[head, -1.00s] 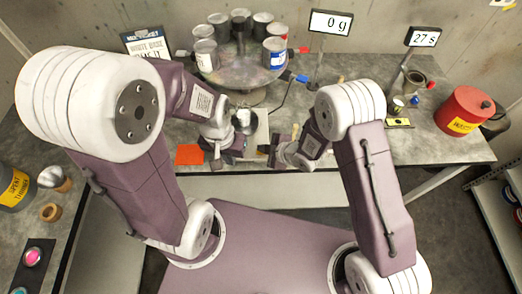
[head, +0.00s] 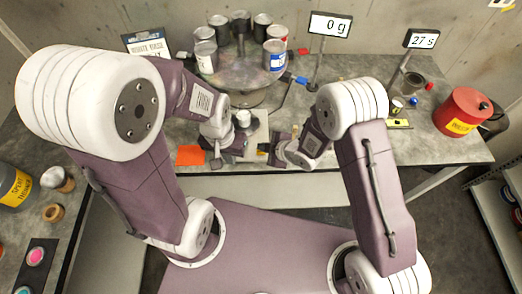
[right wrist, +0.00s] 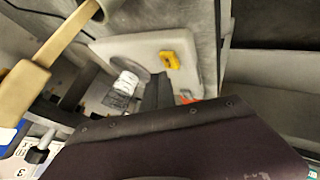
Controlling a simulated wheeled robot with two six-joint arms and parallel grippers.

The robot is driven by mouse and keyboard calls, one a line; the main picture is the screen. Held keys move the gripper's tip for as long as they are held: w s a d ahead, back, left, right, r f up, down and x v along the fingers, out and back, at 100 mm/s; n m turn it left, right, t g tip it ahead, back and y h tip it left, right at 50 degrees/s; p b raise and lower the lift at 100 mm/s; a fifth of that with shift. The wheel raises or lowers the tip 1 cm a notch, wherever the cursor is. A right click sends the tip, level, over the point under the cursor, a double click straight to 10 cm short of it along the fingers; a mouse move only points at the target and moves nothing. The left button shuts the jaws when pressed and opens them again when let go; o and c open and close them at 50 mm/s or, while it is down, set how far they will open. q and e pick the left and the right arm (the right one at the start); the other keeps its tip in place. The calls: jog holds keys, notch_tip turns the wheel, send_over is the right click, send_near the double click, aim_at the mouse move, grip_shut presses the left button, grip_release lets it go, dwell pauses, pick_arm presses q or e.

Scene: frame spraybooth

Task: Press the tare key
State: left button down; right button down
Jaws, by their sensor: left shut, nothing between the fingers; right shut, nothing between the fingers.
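The scale (head: 258,132) is a pale plate on the bench between my two grippers; it also shows in the right wrist view (right wrist: 112,48). A yellow key (right wrist: 172,60) sits on its right part there, apart from my fingers. The scale's display (head: 330,25) reads 0 g. A small pale cup (head: 243,118) stands at the scale. My left gripper (head: 240,145) is shut and empty at the scale's near left. My right gripper (head: 264,150) is shut and empty at its near right; its dark fingers also show in the right wrist view (right wrist: 158,92). The arms partly hide the scale.
Behind the scale a round stand (head: 235,80) carries several cans. An orange sheet (head: 190,155) lies left of my left gripper. A timer display (head: 421,39) reads 27 s. A red can (head: 463,110) stands at the right. A wooden handle (right wrist: 45,65) crosses the right wrist view's upper left.

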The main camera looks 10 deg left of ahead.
aim_at(263, 153)
jog(key=shift+r+p, duration=1.8)
jog(key=shift+r, duration=0.75)
jog(key=shift+f, duration=0.1)
